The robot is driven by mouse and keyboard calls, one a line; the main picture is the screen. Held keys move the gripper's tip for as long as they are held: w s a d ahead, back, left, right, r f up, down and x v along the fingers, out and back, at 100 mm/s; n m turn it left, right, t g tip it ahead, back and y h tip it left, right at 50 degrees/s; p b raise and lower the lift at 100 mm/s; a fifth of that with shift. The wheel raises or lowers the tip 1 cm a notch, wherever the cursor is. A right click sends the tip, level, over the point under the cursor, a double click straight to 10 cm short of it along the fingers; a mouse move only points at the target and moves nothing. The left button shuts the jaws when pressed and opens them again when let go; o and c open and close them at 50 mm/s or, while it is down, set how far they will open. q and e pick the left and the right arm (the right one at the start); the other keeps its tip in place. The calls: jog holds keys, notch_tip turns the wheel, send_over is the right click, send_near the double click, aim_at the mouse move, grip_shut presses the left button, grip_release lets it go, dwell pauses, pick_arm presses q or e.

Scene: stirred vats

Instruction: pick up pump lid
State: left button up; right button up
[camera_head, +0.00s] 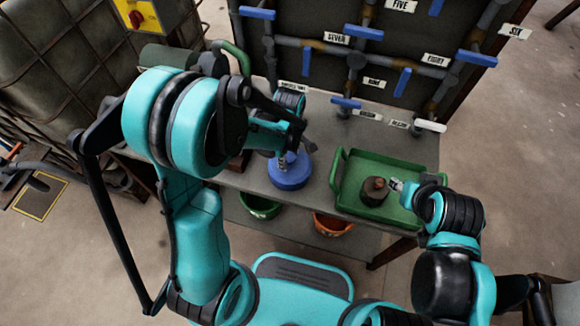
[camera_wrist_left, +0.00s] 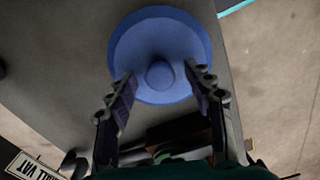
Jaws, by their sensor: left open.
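The pump lid appears to be the round blue disc with a central knob (camera_head: 288,178), lying on the grey bench near its front edge. In the left wrist view the lid (camera_wrist_left: 160,30) shows from above. My left gripper (camera_head: 297,148) is over the lid, pointing down. In the left wrist view its two fingers (camera_wrist_left: 160,85) are spread, one on each side of the knob and apart from it. Whether the fingertips touch the lid is unclear. My right gripper (camera_head: 396,185) is at the green tray beside a brown cone-shaped object (camera_head: 375,190); its jaws are too small to read.
The green tray (camera_head: 345,203) stands right of the lid. Blue-handled pipes and a labelled panel (camera_head: 330,75) rise behind the bench. A green bowl (camera_head: 260,208) and an orange bowl (camera_head: 332,226) sit on the lower shelf. Bench between lid and tray (camera_head: 322,165) is clear.

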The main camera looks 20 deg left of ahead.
pick_arm(q)
jog(key=shift+r, duration=0.1)
grip_shut()
